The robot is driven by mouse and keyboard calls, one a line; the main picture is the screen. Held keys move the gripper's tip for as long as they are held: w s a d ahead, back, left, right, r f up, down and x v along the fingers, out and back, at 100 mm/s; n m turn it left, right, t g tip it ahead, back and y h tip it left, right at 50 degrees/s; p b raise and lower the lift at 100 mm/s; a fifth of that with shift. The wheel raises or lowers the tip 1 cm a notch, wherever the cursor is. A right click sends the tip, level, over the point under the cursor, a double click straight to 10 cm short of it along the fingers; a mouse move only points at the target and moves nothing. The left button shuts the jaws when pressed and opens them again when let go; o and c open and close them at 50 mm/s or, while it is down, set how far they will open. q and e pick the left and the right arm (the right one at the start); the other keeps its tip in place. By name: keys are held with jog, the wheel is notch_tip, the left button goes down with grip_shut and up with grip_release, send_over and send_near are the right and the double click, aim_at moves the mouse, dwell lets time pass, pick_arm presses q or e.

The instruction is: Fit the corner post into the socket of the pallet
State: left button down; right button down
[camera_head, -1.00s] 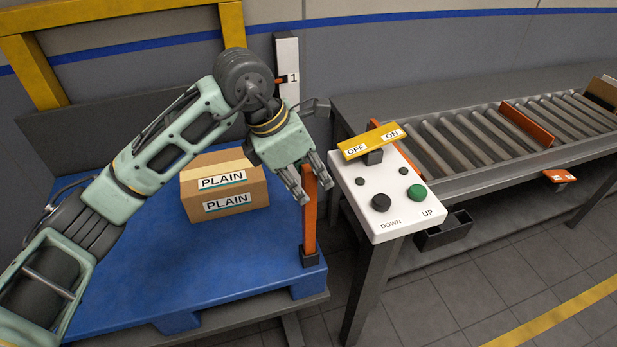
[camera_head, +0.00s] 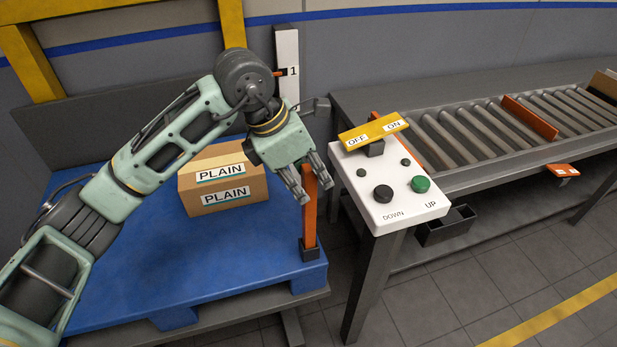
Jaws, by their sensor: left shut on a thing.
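The orange corner post (camera_head: 310,215) stands upright at the right front corner of the blue pallet (camera_head: 235,265). Its lower end is at the dark socket (camera_head: 310,254) on that corner; I cannot tell how deep it sits. My left gripper (camera_head: 307,188) is shut on the upper part of the post, with its fingers pointing down and to the right. My right gripper is not in view.
A cardboard box (camera_head: 222,180) labelled PLAIN lies on the pallet, left of the gripper. A white control panel (camera_head: 395,190) with buttons and a yellow OFF/ON lever (camera_head: 373,133) stands close right. A roller conveyor (camera_head: 480,130) runs behind it.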

pick_arm(q)
jog(key=shift+f+b, duration=0.6)
jog(key=shift+f, duration=0.1)
jog(key=c, duration=1.5)
grip_release()
jog(key=shift+c, duration=0.4)
jog(key=shift+r, duration=0.15)
jog(key=shift+r+p, duration=0.45)
jog(key=shift+r, duration=0.15)
jog(key=shift+r+p, duration=2.75)
jog(key=shift+r, duration=2.6)
jog(key=shift+f, duration=0.1)
